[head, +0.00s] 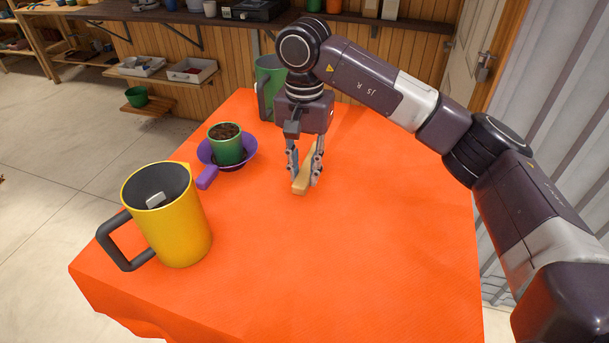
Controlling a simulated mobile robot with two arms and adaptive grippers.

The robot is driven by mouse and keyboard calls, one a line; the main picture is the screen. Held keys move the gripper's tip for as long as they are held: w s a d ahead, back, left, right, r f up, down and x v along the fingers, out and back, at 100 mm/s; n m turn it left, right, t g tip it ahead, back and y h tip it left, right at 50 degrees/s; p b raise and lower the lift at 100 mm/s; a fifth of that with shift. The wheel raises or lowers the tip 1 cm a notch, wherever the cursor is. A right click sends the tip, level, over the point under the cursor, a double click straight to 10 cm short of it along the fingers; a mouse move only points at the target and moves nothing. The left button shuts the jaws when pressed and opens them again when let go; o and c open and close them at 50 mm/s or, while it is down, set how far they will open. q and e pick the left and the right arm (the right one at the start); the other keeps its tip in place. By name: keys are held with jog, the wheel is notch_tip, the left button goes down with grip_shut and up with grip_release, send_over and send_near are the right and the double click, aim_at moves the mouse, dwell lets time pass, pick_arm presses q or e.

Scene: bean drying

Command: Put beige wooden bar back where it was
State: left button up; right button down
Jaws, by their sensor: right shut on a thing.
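The beige wooden bar (300,187) is between the fingers of my right gripper (304,180), which is shut on it. The bar points toward the front of the table and part of it is hidden by the fingers. It is low over the orange tablecloth; I cannot tell whether it touches the cloth. My right arm comes in from the right, with the gripper pointing down. My left gripper is not in view.
A yellow pitcher (182,225) with a dark handle stands at the front left. A green cup (226,148) of dark beans sits in a purple holder (207,178). A green pitcher (266,78) stands behind my gripper. The orange table (370,250) is clear at front and right.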

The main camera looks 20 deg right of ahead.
aim_at(304, 173)
notch_tip(304, 173, down, 2)
jog(key=shift+f, duration=0.2)
jog(key=shift+f, duration=0.2)
jog(key=c, duration=1.7)
grip_release()
jog(key=shift+r, duration=0.15)
jog(key=shift+r, duration=0.25)
notch_tip(304, 173, up, 10)
jog(key=shift+r+b, duration=0.25)
jog(key=shift+b, duration=0.5)
jog(key=shift+r, duration=0.6)
